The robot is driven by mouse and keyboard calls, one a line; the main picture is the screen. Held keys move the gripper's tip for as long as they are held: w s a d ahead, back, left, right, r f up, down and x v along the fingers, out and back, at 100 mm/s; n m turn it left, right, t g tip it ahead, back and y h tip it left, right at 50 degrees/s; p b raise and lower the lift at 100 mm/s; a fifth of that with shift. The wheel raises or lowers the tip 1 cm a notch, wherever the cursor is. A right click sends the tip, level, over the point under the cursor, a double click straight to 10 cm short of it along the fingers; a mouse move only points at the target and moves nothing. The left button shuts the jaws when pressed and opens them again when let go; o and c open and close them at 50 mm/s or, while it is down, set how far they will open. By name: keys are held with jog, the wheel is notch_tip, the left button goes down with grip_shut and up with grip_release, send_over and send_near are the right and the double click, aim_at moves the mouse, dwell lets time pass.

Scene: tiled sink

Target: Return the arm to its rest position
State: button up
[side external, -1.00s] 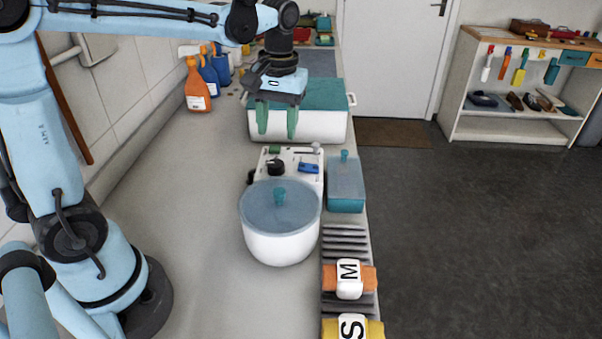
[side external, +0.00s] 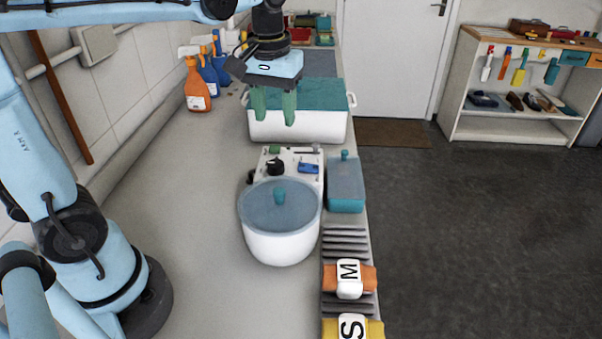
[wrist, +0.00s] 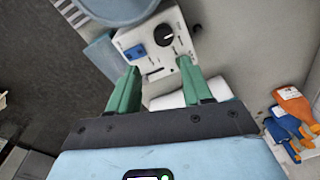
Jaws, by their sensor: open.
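My gripper (side external: 274,106) has green fingers pointing down, spread apart with nothing between them. In the side external view it hangs in the air in front of the white tub with a teal top (side external: 300,125), beyond the lidded pot. In the wrist view my gripper (wrist: 160,80) also shows open and empty. A white control box (wrist: 157,40) with a black knob and a blue part lies past the fingertips. My arm reaches in from the left over the counter.
A white pot with a blue-grey lid (side external: 280,235) stands on the counter. Spray bottles (side external: 197,88) stand by the wall.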

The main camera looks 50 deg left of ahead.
jog(key=s+d+f+m+t, duration=0.1)
jog(key=s, duration=0.1)
jog(key=s+d+f+m+t, duration=0.1)
jog(key=s+f+m+t, duration=0.1)
jog(key=s+d+f+m+t, duration=0.1)
jog(key=s+m+t, duration=0.1)
jog(key=shift+f, duration=0.35)
jog(key=shift+s+d+f+m+t+h, duration=0.15)
jog(key=shift+s+f+m+t+h, duration=0.2)
jog(key=shift+f+t, duration=0.3)
jog(key=shift+r, duration=0.1)
